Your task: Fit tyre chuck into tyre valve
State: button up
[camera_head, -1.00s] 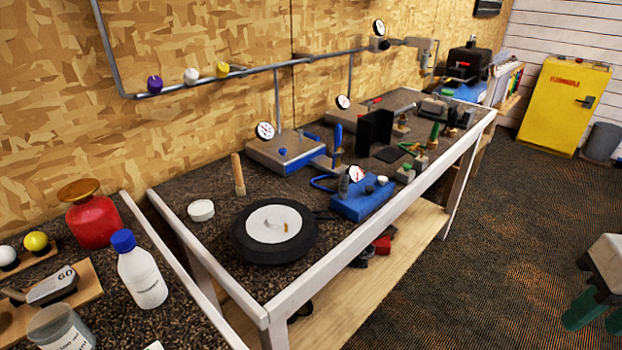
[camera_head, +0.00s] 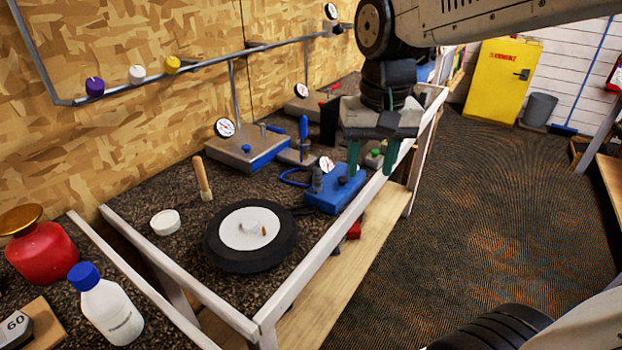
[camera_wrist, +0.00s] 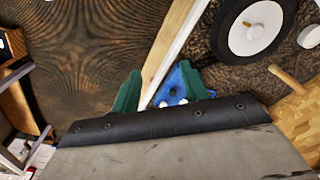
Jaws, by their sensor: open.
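The tyre (camera_head: 220,253) lies flat on the bench, with a pale disc (camera_head: 247,231) in its middle. A small brass stub, seemingly the tyre valve (camera_head: 264,231), sticks up from the disc. A blue block (camera_head: 335,198) with a white dial gauge (camera_head: 326,165) stands behind and right of the tyre. A grey upright piece (camera_head: 317,180) on the block may be the tyre chuck; I cannot tell for sure. My gripper (camera_head: 371,172) is open, green fingers pointing down, behind and right of the block. The wrist view shows the blue block (camera_wrist: 178,78) between and beyond my fingers.
A gauge box (camera_head: 235,150) stands behind. A white rail (camera_head: 330,235) edges the bench. A bottle (camera_head: 108,310) and red canister (camera_head: 40,250) are at left.

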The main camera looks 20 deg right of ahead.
jog(key=w+f+m, duration=0.2)
jog(key=w, duration=0.7)
jog(key=m, duration=0.2)
send_over(318, 168)
jog(key=shift+g, duration=0.4)
notch_tip(318, 168, down, 4)
jog(key=shift+f, duration=0.1)
notch_tip(318, 168, down, 7)
jog(key=shift+r, duration=0.1)
jog(key=shift+f, duration=0.65)
grip_shut()
